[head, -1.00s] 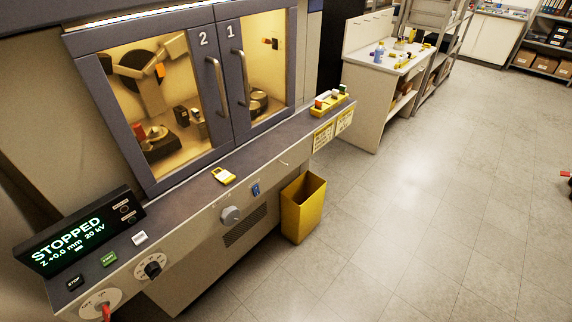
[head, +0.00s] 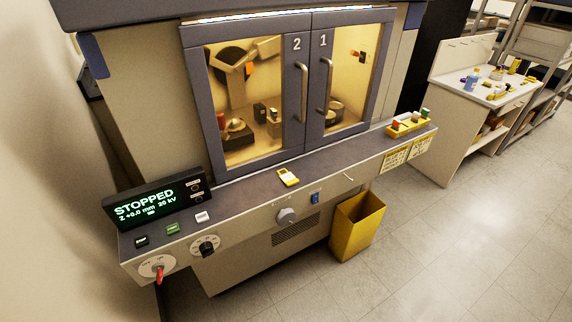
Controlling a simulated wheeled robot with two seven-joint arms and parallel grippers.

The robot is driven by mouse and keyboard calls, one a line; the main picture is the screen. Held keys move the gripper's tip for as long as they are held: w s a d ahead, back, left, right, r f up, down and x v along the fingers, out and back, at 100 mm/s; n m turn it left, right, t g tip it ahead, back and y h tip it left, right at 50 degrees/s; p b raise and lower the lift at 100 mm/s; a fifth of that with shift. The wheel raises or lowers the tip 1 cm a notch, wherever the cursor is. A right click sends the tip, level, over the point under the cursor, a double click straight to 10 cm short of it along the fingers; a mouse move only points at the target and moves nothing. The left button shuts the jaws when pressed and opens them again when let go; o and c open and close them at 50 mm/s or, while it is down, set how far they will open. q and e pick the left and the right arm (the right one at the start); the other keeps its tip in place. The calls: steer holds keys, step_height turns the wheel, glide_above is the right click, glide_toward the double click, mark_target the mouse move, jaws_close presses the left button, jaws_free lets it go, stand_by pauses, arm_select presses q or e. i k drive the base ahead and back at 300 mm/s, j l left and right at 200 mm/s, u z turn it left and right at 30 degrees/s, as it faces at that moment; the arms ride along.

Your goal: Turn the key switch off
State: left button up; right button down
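The key switch (head: 158,268) is at the lower left corner of the machine's front panel. It has a round pale plate with small lettering and a red key (head: 160,276) pointing roughly downward. The lettering is too small to read surely. The display (head: 155,202) above it reads STOPPED, with Z +0.0 mm and 20 kV. Neither of my grippers shows in the head view.
A black rotary knob (head: 207,245) sits right of the key switch, and a grey knob (head: 286,215) farther right. Buttons and a yellow item (head: 288,177) lie on the ledge. A yellow bin (head: 357,225) stands on the floor. Open floor lies in front at right.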

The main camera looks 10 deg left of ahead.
mark_target(158, 267)
steer(key=u, duration=1.55)
steer(key=z, duration=1.55)
steer(key=u, duration=1.55)
steer(key=i+l+z, duration=0.25)
steer(key=l, duration=0.15)
steer(key=k, duration=0.1)
